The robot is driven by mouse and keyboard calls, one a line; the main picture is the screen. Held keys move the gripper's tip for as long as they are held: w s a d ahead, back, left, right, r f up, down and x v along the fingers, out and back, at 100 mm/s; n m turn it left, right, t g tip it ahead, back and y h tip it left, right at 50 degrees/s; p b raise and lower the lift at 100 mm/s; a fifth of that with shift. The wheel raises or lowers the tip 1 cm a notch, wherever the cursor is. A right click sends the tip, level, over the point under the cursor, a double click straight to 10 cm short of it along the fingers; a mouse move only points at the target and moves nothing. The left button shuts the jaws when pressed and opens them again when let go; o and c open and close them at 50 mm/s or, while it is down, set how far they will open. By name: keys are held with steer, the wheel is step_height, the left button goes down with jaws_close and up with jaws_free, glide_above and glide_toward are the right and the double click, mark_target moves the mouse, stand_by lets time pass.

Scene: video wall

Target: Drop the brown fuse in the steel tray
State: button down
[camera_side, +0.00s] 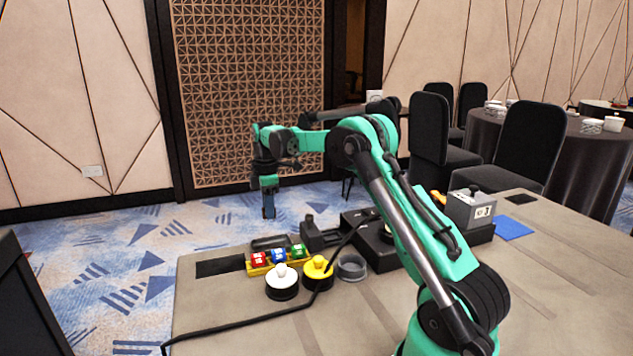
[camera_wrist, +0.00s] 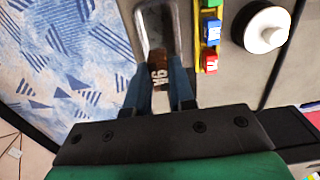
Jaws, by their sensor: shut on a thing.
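My gripper (camera_side: 268,212) hangs at the far edge of the table in the side view, pointing down. In the wrist view its two blue fingers (camera_wrist: 158,100) are shut on the brown fuse (camera_wrist: 158,77), which carries pale lettering. The fuse cannot be made out clearly in the side view. The steel tray (camera_side: 270,243) lies low on the table behind the yellow rack. It also shows in the wrist view (camera_wrist: 157,28), where the fuse overlaps its near end. I hold the fuse above table height; whether it is over the tray floor I cannot tell.
A yellow rack (camera_side: 262,270) holds red, blue and green fuses beside the tray. A white knob (camera_side: 281,275), a yellow knob (camera_side: 318,267) and a grey ring-shaped cup (camera_side: 352,268) stand nearby. A black cable (camera_side: 235,332) crosses the table.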

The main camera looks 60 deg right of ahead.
steer(key=shift+f, duration=3.2)
steer(key=c, duration=0.7)
jaws_free()
steer(key=shift+o, duration=0.2)
steer(key=shift+r, duration=3.5)
